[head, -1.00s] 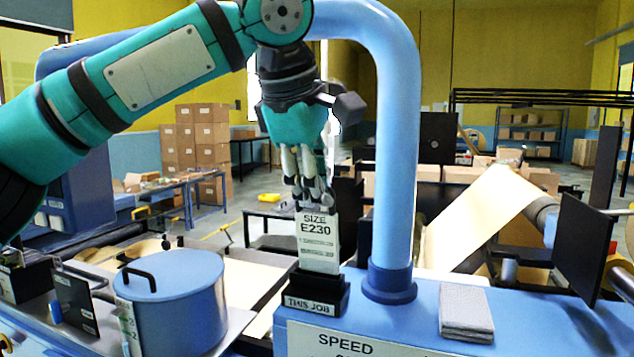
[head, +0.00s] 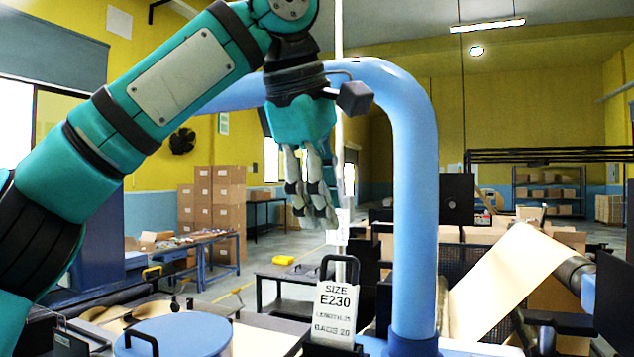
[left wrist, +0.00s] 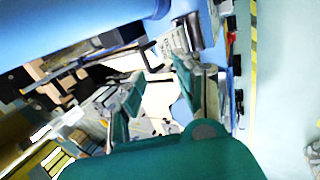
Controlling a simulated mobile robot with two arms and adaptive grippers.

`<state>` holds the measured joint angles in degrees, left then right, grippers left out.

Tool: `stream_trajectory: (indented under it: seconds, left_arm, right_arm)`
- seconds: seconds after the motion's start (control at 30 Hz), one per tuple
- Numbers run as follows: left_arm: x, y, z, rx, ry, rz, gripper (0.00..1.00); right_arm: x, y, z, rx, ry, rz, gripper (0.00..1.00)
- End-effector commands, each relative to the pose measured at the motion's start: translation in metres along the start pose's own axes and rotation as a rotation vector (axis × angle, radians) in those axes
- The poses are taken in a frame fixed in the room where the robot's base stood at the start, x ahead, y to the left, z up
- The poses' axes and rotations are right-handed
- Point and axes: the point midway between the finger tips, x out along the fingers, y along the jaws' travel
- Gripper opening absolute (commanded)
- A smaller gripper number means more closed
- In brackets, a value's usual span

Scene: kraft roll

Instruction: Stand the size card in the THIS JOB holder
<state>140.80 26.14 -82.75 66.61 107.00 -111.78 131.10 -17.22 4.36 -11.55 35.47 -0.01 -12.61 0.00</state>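The size card (head: 335,312), white and marked E230, stands upright at the bottom middle of the head view, with a black loop (head: 340,262) at its top. My right gripper is not in view.
A thick blue bent pipe (head: 412,200) rises close to the right of the card. A blue lidded pot (head: 185,338) stands at the lower left. A sheet of kraft paper (head: 510,270) slopes at the right.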

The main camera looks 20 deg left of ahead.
Motion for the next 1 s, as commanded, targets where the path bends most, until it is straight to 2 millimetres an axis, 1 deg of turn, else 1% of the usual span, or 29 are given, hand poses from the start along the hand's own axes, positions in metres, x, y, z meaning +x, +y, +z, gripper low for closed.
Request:
stream_trajectory:
  seconds: [0.03,0.1,0.17,0.3,0.43,0.87,1.0]
  left_arm:
    - [-0.009,0.000,0.001,-0.001,-0.001,0.004,0.33]
    - [-0.021,0.000,0.001,0.000,-0.001,0.003,0.33]
    - [-0.033,0.001,0.000,-0.001,0.003,0.004,0.33]
    - [-0.044,0.001,0.000,0.000,0.003,0.002,0.33]
    - [-0.047,0.000,0.000,0.001,0.001,0.002,0.33]
    - [-0.046,0.000,0.000,0.000,0.001,0.002,0.33]
    - [-0.046,0.000,0.000,0.000,0.001,0.002,0.33]
  right_arm:
    - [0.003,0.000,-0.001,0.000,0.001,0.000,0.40]
    - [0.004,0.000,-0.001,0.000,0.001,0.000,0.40]
    - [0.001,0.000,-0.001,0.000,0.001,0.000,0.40]
    - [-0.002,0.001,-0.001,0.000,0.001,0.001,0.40]
    - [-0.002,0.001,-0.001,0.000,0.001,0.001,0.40]
    - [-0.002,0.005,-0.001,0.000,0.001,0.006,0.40]
    - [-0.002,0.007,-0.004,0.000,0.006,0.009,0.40]
